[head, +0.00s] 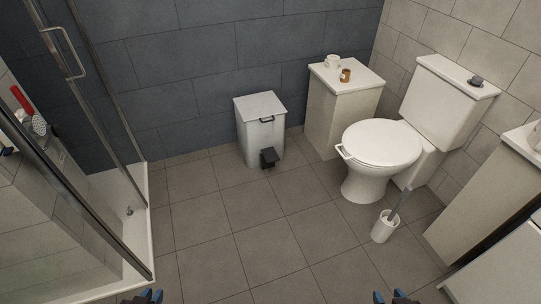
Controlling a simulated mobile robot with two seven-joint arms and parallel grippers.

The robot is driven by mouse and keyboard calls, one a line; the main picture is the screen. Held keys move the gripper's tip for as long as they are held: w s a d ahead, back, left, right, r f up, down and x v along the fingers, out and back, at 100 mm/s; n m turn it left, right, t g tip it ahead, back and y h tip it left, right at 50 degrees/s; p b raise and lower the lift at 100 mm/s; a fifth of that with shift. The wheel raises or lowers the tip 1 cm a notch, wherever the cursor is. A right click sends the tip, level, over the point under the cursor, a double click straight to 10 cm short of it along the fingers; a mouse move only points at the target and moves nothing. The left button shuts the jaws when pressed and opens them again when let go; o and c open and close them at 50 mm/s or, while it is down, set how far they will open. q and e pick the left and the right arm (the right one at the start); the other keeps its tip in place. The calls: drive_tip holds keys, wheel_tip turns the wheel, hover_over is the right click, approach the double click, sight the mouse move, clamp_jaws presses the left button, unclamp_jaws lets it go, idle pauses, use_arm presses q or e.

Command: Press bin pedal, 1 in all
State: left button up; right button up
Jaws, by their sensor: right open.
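A pedal bin (261,128) stands on the tiled floor against the dark wall, a light grey box with a flat lid (260,106) that is shut. Its black pedal (269,158) sticks out low at the front, close to the floor. A dark handle shows at the lid's front edge. My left gripper (148,297) shows only at the bottom edge, left of centre, mostly cut off; its opening is unclear. My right gripper (388,298) is at the bottom edge, right of centre, open and empty. Both are far in front of the bin and touch nothing visible.
A low cabinet (335,112) with a cup and a small jar stands right of the bin. Further right are the toilet (380,145) and a brush holder (383,228). A glass shower enclosure (135,220) lines the left. The middle floor (225,220) is clear.

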idle(1.7)
drive_tip(key=shift+w, duration=0.1)
clamp_jaws()
idle(1.5)
